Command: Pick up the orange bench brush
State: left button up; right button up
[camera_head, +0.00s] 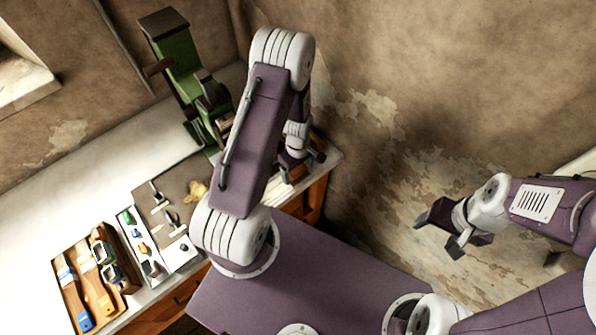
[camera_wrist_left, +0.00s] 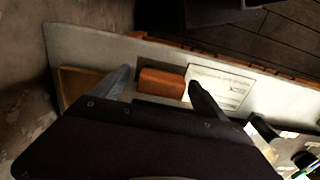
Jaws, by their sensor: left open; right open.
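An orange-brown block, which may be the bench brush (camera_wrist_left: 162,83), lies on the bench in the left wrist view. It shows between the two fingers of my left gripper (camera_wrist_left: 160,77), which are apart. I cannot tell whether they touch it, and no bristles are clear. In the head view my left gripper (camera_head: 301,167) is over the right end of the bench, and my arm hides much of what lies there. My right gripper (camera_head: 440,236) is open and empty, off to the right, away from the bench.
A green press (camera_head: 187,68) stands at the back of the bench (camera_head: 62,205). A wooden tray (camera_head: 62,300) with brushes and several small parts lie at the front left. In the left wrist view a pale label card (camera_wrist_left: 222,88) is beside the block, and a tan piece (camera_wrist_left: 82,82) lies left.

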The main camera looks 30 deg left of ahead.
aim_at(300, 171)
pick_arm(q)
jog(key=shift+s+r, duration=0.1)
jog(key=shift+s, duration=0.1)
jog(key=c, duration=1.5)
jog(key=shift+w, duration=0.1)
jog(key=shift+r, duration=0.3)
jog(key=r, duration=0.4)
jog(key=shift+d, duration=0.4)
jog(key=s+d+r, duration=0.1)
jog(key=d+r, duration=0.1)
jog(key=d, duration=0.1)
jog(key=s+d+r, duration=0.1)
jog(key=d+r, duration=0.1)
jog(key=d, duration=0.1)
jog(key=s+d+r+b, duration=0.1)
jog(key=s+d+r, duration=0.1)
jog(key=d, duration=0.2)
jog(key=shift+s+d+r, duration=0.1)
jog(key=shift+r, duration=0.1)
